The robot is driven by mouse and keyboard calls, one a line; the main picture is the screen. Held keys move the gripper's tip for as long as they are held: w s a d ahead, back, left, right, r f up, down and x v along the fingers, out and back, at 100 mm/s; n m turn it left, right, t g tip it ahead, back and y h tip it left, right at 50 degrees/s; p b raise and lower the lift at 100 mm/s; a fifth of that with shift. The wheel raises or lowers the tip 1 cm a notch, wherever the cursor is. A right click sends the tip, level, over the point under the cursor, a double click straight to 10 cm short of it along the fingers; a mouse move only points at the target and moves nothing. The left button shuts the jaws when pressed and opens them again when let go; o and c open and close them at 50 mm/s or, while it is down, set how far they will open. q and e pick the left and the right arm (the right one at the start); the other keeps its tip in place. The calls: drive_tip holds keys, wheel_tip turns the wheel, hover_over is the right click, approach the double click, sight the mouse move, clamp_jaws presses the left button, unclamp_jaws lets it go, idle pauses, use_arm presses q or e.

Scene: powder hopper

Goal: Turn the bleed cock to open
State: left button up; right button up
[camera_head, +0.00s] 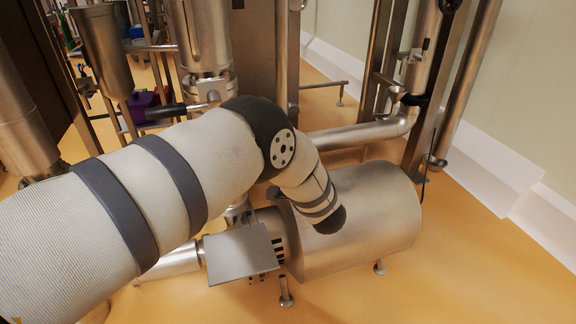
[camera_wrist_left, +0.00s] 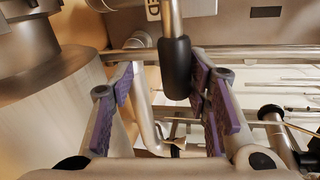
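The bleed cock appears to be the lever with a black grip (camera_wrist_left: 176,68) on a metal rod in the left wrist view. The grip hangs from the top of that view, between the fingers of my left gripper (camera_wrist_left: 165,97) and closer to the right-hand one. The purple-padded fingers are spread wide, and I cannot tell whether one touches the grip. In the head view a black-gripped lever (camera_head: 165,112) sticks out left from a steel pipe, just above my left arm; I cannot tell whether it is the same one. My left fingers cannot be made out there. My right gripper is not in view.
A steel motor drum (camera_head: 365,225) with a grey box (camera_head: 238,254) stands on the orange floor below my arm. Steel pipes and a hopper (camera_head: 100,45) stand behind. A purple object (camera_head: 143,103) is at the back left. Floor at the right is clear up to the wall.

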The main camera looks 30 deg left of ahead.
use_arm(q)
drive_tip(key=shift+w+r, duration=0.1)
drive_tip(key=shift+r, duration=0.05)
drive_tip(key=shift+d, duration=0.1)
drive_tip(key=v, duration=1.2)
